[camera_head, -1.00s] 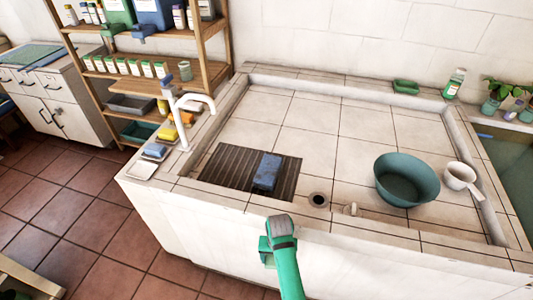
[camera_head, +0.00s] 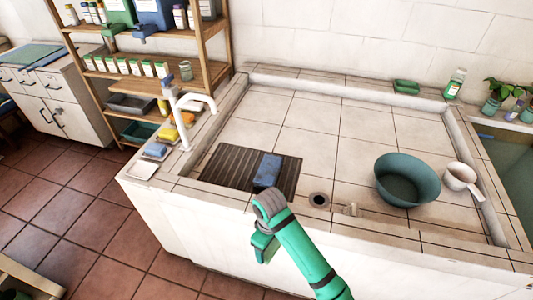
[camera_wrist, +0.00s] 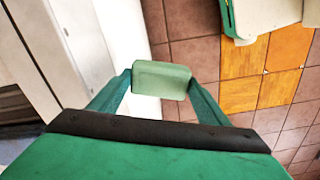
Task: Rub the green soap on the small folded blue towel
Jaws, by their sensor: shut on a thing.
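A small folded blue towel (camera_head: 267,169) lies on a dark ribbed board (camera_head: 222,164) in the near left part of the tiled basin. My gripper (camera_wrist: 161,85) is shut on a pale green bar of soap (camera_wrist: 162,75), one finger on each side of it. In the wrist view the soap is over floor and the edge of a white wall, with no towel in sight. In the head view my arm is outside the basin's front wall, nearer than the towel and apart from it. The soap cannot be made out there.
A teal bowl (camera_head: 406,180) and a white dipper (camera_head: 461,178) stand at the basin's right. A white tap (camera_head: 186,115) rises from the left ledge, near sponges. A green item (camera_head: 406,87) and a bottle (camera_head: 454,84) stand on the back ledge. The basin's middle is clear.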

